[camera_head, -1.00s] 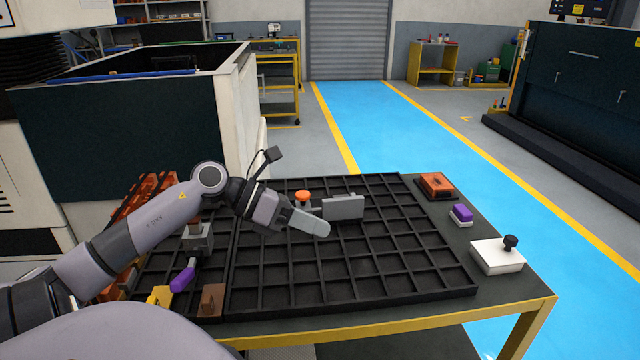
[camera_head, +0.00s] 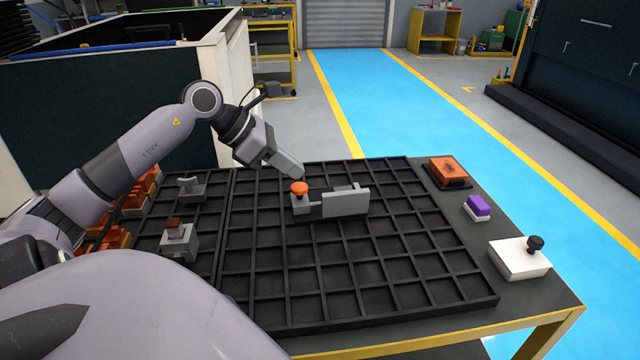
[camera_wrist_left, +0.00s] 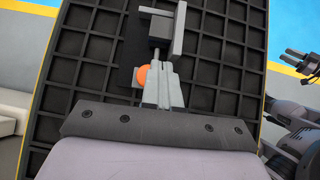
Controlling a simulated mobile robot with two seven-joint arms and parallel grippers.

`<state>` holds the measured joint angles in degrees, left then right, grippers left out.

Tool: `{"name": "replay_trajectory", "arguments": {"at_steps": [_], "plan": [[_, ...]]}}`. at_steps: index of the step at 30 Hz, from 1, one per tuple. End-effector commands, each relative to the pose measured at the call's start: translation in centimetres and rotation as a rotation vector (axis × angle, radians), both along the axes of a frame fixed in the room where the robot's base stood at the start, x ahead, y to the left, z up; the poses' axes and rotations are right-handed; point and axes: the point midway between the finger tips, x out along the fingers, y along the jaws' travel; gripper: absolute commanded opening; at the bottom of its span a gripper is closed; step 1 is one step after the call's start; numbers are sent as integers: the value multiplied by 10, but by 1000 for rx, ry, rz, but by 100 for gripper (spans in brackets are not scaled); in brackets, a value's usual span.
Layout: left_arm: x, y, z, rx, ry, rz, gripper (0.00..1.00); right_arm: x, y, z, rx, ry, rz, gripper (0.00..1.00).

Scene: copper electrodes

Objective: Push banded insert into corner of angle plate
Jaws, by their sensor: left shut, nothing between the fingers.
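The grey angle plate (camera_head: 345,203) stands upright on the black grid board, near its middle. In the left wrist view it is an L shape (camera_wrist_left: 179,30) with a dark block (camera_wrist_left: 159,30) in its angle. A small grey piece with an orange knob (camera_head: 300,188) is beside its left end. I cannot tell for sure which part is the banded insert. My left gripper (camera_head: 298,174) is shut and empty, with its tips just above the orange knob in the head view. In the left wrist view the fingers (camera_wrist_left: 156,68) partly cover the knob. My right gripper (camera_wrist_left: 300,64) shows small at the right edge.
The black grid board (camera_head: 270,285) is mostly bare in front of the plate. Grey fixtures (camera_head: 178,243) stand at its left. An orange block (camera_head: 449,170), a purple block (camera_head: 478,206) and a white box with a black knob (camera_head: 519,259) line the table's right side.

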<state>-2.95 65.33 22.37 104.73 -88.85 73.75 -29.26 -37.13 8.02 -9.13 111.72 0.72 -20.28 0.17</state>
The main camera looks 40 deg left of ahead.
Motion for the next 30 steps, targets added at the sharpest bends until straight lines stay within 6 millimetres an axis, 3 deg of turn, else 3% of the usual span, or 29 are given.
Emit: {"name": "replay_trajectory", "arguments": {"at_steps": [18,30], "plan": [[43,-31,-52,-3,-1,1,0,0,0,15,0,2,0,43],[46,-33,-57,-1,-1,0,0,-1,0,15,0,2,0,43]]}}
